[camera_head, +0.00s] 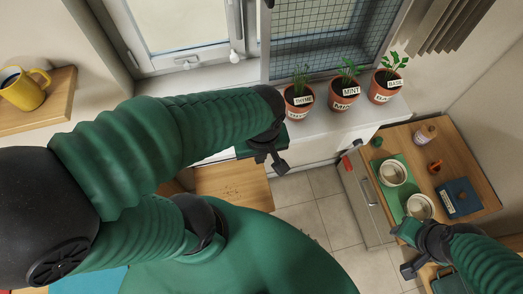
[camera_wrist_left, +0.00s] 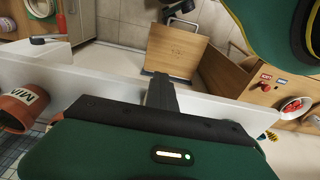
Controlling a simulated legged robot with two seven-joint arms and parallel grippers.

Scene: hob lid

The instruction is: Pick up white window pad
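I cannot pick out a separate white window pad in either view. The pale windowsill (camera_head: 405,104) runs below the window, and my left arm hides part of it. My left gripper (camera_head: 272,158) hangs at the sill's front edge, left of the pots, over the floor side. In the left wrist view its dark finger (camera_wrist_left: 161,92) shows against the white sill edge, with nothing visible in it. Whether its jaws are open or shut is unclear. My right gripper (camera_head: 411,268) is at the lower right, below the counter items. Its jaw state is unclear too.
Potted thyme (camera_head: 299,100), mint (camera_head: 345,93) and basil (camera_head: 386,86) stand on the sill by a mesh screen (camera_head: 322,40). A wooden counter (camera_head: 462,160) at the right holds pale bowls on a green mat. A yellow mug (camera_head: 27,90) stands on a shelf.

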